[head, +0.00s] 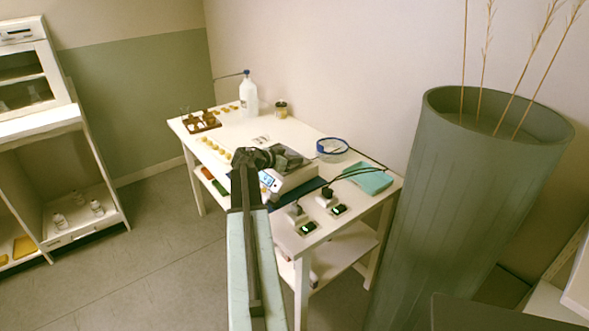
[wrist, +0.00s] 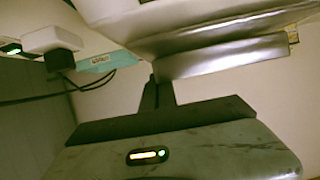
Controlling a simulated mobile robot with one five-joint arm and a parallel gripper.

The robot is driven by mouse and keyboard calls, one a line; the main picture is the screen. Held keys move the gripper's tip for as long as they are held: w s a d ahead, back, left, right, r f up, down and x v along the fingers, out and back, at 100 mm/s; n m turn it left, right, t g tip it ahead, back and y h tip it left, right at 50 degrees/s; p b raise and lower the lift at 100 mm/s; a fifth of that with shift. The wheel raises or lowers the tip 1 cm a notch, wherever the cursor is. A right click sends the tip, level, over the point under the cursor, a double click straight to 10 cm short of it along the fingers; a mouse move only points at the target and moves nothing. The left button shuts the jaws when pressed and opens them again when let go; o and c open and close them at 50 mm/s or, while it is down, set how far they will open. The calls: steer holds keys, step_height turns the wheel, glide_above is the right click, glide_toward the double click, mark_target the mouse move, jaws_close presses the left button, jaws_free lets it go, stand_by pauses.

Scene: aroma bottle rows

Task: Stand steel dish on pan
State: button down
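My gripper (head: 287,159) is over the white scale (head: 296,181) on the table. The scale has a lit blue display at its front left. In the wrist view, a narrow dark finger reaches up from my gripper (wrist: 163,90) towards a bright steel piece (wrist: 225,57) with a curved edge, under a broader pale shape. I cannot tell whether this steel is the dish or the scale's pan, or whether a finger touches it. The fingertips are not clear, and my arm and gripper hide much of the scale's top in the head view.
A white bottle (head: 248,92), a brown rack (head: 201,121) and small yellowish pieces stand left. A tall green planter (head: 450,210) is close on the right.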

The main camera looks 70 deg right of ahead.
steer(key=shift+f, duration=0.3)
steer(key=c, duration=1.7)
jaws_free()
steer(key=shift+r, duration=0.1)
steer(key=shift+w+a+r+p, duration=0.1)
steer(key=shift+a+r+p, duration=0.15)
steer(key=shift+p, duration=0.2)
steer(key=p+v, duration=0.4)
steer(key=v, duration=0.7)
steer(key=shift+a+r, duration=0.1)
steer(key=shift+a, duration=0.1)
steer(key=shift+w, duration=0.1)
